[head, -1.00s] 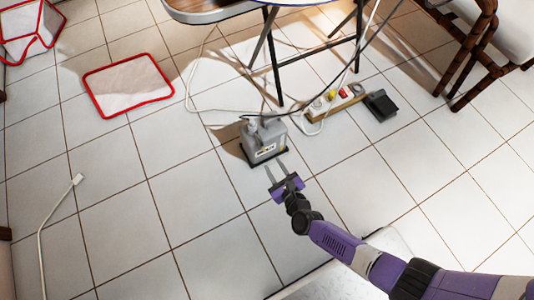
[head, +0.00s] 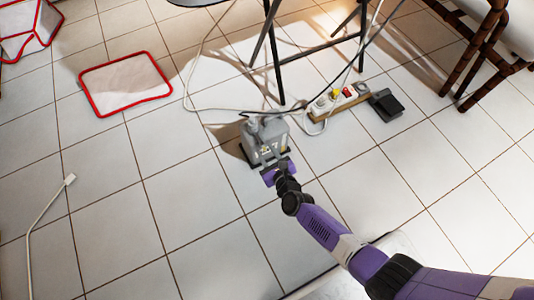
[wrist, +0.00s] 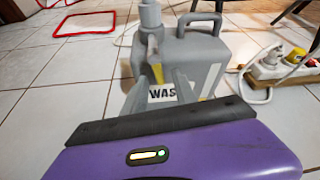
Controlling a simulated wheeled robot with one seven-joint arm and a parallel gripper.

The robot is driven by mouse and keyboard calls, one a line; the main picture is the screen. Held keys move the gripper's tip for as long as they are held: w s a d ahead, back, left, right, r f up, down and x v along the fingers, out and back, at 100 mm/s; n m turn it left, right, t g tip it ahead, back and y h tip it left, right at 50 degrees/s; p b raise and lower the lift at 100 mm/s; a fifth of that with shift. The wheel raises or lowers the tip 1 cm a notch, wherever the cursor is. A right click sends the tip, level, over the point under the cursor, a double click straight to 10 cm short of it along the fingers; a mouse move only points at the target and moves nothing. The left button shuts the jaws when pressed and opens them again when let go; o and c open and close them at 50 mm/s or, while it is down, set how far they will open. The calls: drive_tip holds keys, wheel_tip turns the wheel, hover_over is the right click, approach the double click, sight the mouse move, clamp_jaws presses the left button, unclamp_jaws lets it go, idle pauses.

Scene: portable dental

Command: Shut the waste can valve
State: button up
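The waste can (head: 271,132) is a grey jug with a top handle, standing upright on the tiled floor. In the wrist view the can (wrist: 198,62) shows a white label reading "WAS", partly covered. Its valve appears to be the grey upright fitting (wrist: 150,18) at the can's left front, with a small yellow piece (wrist: 157,73) below it. My gripper (head: 267,153) is right in front of the can; in the wrist view its two grey fingers (wrist: 160,78) stand apart on either side of the yellow piece. I cannot tell whether they touch the can or valve.
A white power strip (wrist: 275,66) and a black pedal (head: 385,104) lie right of the can. A white hose (head: 205,108) and cables run behind it, near thin black table legs (head: 275,60). A red-rimmed white mat (head: 125,83) lies left. The floor at left front is mostly clear.

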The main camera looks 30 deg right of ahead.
clamp_jaws()
drive_tip(key=shift+d, duration=0.1)
idle(0.3)
drive_tip(key=shift+d+r+n+h+p, duration=0.1)
drive_tip(key=shift+d+n+h+p, duration=0.25)
drive_tip(key=shift+n+h, duration=0.5)
drive_tip(key=n+h, duration=0.1)
drive_tip(key=n, duration=0.1)
drive_tip(key=d+r+n+t+h+b, duration=0.1)
drive_tip(key=n, duration=0.1)
drive_tip(key=n+h+b, duration=0.1)
drive_tip(key=n, duration=0.2)
drive_tip(key=shift+s+d+r+t, duration=0.15)
drive_tip(key=shift+d+t, duration=0.1)
drive_tip(key=shift+t, duration=0.15)
drive_tip(key=shift+r+n+t+h+b, duration=0.3)
drive_tip(key=shift+n+b, duration=0.3)
drive_tip(key=shift+n, duration=0.3)
drive_tip(key=shift+r+n+t+h+b, duration=0.3)
drive_tip(key=shift+n+b, duration=0.3)
drive_tip(key=shift+n, duration=0.25)
